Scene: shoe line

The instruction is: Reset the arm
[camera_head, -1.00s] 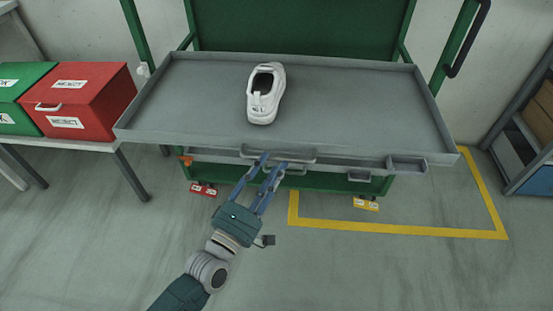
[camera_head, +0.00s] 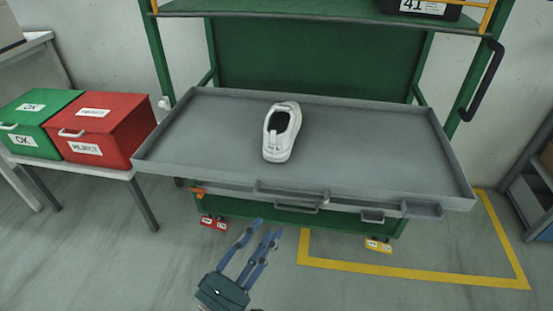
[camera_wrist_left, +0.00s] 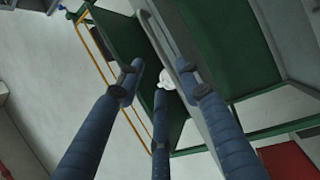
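My left gripper (camera_head: 267,227) is low in the head view, in front of the grey tray (camera_head: 220,165) and clear of its front handle (camera_head: 290,190). Its blue fingers are spread with nothing between them. In the left wrist view the fingers (camera_wrist_left: 165,85) stand apart, with the tray edge beyond them. A white shoe (camera_head: 277,153) lies on the tray near its middle; a small white part of it (camera_wrist_left: 167,79) shows between the fingers in the wrist view. My right gripper is not in view.
A green OK box (camera_head: 35,133) and a red reject box (camera_head: 118,140) stand on a table at the left. The tray sits in a green rack (camera_head: 320,55) with a shelf above. A dark shelf unit is at the right. The floor in front is open.

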